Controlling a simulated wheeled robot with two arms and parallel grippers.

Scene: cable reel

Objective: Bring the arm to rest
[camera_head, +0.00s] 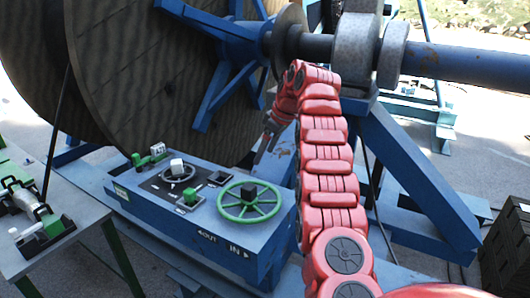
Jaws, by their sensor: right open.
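My right arm is red and segmented and rises from the bottom of the head view. It bends over near the shaft, and my right gripper (264,148) hangs down at its end. The gripper is open and looks empty, above and behind the blue control box (200,222). A gap seems to show between it and the box, though the exact distance is hard to tell. The control box carries a green handwheel (249,215) and a dial with a white knob (177,167). My left gripper is not in view.
A large wooden cable reel (150,75) stands at the upper left on a blue shaft (470,68). Blue frame beams (420,180) stand right of my arm. A grey table (70,215) with green fittings is at the left. A dark crate (508,250) stands at the lower right.

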